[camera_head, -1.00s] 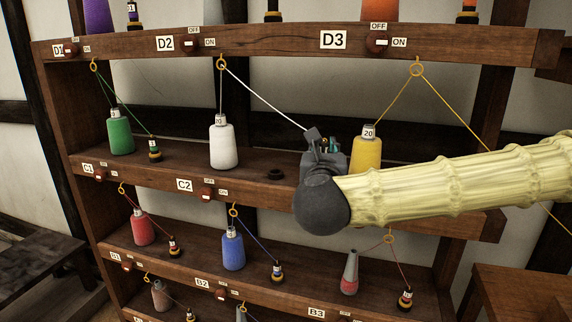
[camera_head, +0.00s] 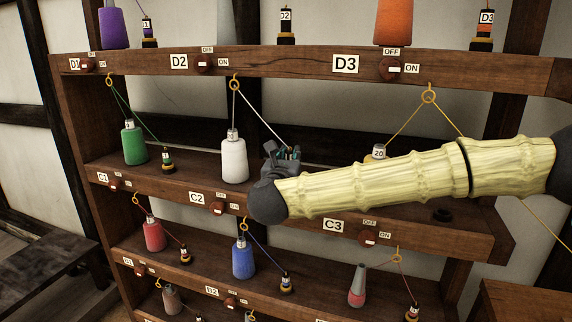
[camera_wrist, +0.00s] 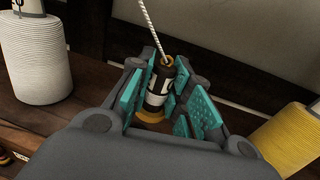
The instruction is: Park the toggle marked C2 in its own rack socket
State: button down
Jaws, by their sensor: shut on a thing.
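My gripper (camera_head: 284,155) is at the C2 bay (camera_head: 197,198), just right of the white bobbin (camera_head: 234,160). Its teal pads are shut on a toggle (camera_wrist: 160,82), a dark peg with a white label band and a brass-coloured base. It looks roughly upright. The label's letters are only partly in view. A white cord (camera_head: 263,119) runs from the toggle up to a brass ring (camera_head: 235,82) under the shelf above. The C2 socket is hidden behind my gripper and arm, so I cannot tell whether the toggle's base touches it.
The yellow bobbin (camera_wrist: 289,140) stands to the right, mostly behind my arm in the head view. An empty dark socket (camera_head: 443,215) shows in the C3 bay. The green bobbin (camera_head: 133,143) and its parked toggle (camera_head: 167,160) stand left. Shelf boards lie above and below.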

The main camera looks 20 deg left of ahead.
jog(key=shift+w+a, duration=0.3)
jog(key=shift+a, duration=0.3)
notch_tip(320, 180, down, 3)
jog(key=shift+f+p, duration=0.1)
jog(key=shift+p, duration=1.1)
jog(key=shift+f, duration=0.2)
jog(key=shift+f+b, duration=0.4)
jog(key=shift+b, duration=0.2)
jog(key=c, duration=1.3)
grip_release()
jog(key=shift+r, duration=0.1)
